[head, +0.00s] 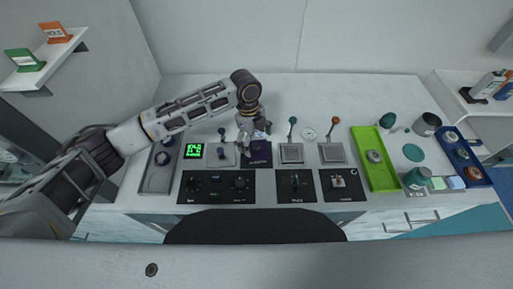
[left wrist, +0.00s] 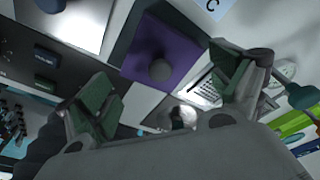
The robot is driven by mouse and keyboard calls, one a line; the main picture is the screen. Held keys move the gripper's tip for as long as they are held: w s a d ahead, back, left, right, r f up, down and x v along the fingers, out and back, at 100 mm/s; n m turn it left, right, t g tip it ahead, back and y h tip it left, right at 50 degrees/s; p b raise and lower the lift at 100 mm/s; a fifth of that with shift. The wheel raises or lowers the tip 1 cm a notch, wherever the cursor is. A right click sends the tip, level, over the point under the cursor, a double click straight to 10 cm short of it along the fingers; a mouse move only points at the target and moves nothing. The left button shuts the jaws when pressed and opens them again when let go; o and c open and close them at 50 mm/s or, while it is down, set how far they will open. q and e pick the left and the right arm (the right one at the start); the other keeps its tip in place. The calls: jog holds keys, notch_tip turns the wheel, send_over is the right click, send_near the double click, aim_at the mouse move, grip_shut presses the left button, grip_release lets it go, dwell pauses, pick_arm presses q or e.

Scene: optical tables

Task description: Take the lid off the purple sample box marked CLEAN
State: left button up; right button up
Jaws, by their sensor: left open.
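The purple sample box (head: 258,158) stands on the table left of the middle, with small lettering on its front too small to read. In the left wrist view its purple square lid (left wrist: 180,50) is on, with a round dark knob (left wrist: 161,71) on top. A pale card with a letter C (left wrist: 212,6) lies beside it; the rest of the card is cut off. My left gripper (head: 247,133) is just behind and above the box in the head view. Its fingers (left wrist: 162,92) are open and empty, spread on both sides of the knob, apart from it. My right gripper is not seen.
Lever stations (head: 291,152) stand right of the box, and a green-lit display (head: 193,151) stands left. Black control panels (head: 216,187) lie in front. A green tray (head: 375,160) and a blue tray (head: 463,155) are farther right. The table behind the levers is mostly clear.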

aim_at(256, 148)
pick_arm(q)
jog(key=shift+s+d+f, duration=0.15)
jog(key=shift+f, duration=1.1)
jog(key=c, duration=0.9)
jog(key=shift+s, duration=0.15)
jog(key=c, duration=1)
jog(key=shift+f, duration=0.1)
grip_shut()
